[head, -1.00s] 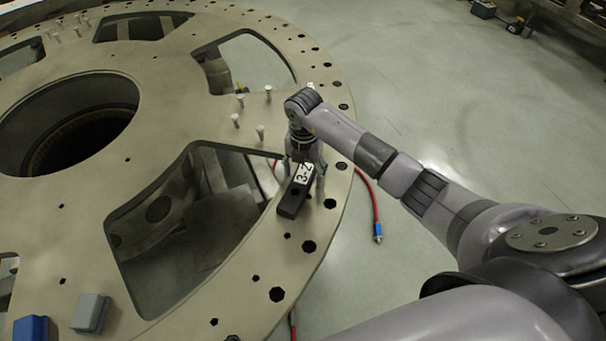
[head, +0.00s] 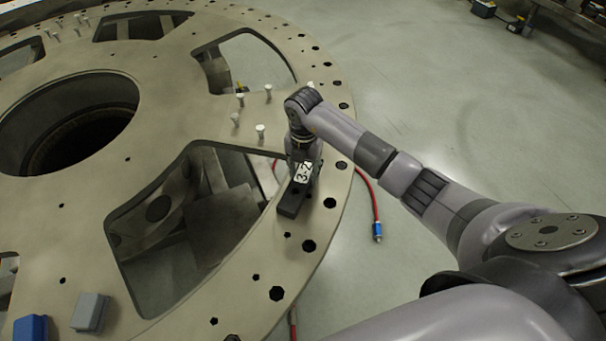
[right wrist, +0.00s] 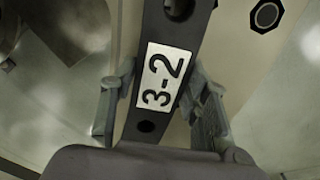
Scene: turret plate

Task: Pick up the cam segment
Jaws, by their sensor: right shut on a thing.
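In the right wrist view the cam segment (right wrist: 158,85) runs between the two fingers of my right gripper (right wrist: 163,95), one on each side of the label. The bar's far end is hidden behind the gripper in the head view. My left gripper is not in view.
Several pale pegs (head: 261,131) stand on the plate just left of my right gripper. A grey block (head: 90,312) and a blue block (head: 31,328) sit at the lower left. A red hose with a blue end (head: 377,232) hangs beyond the rim. Open floor lies to the right.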

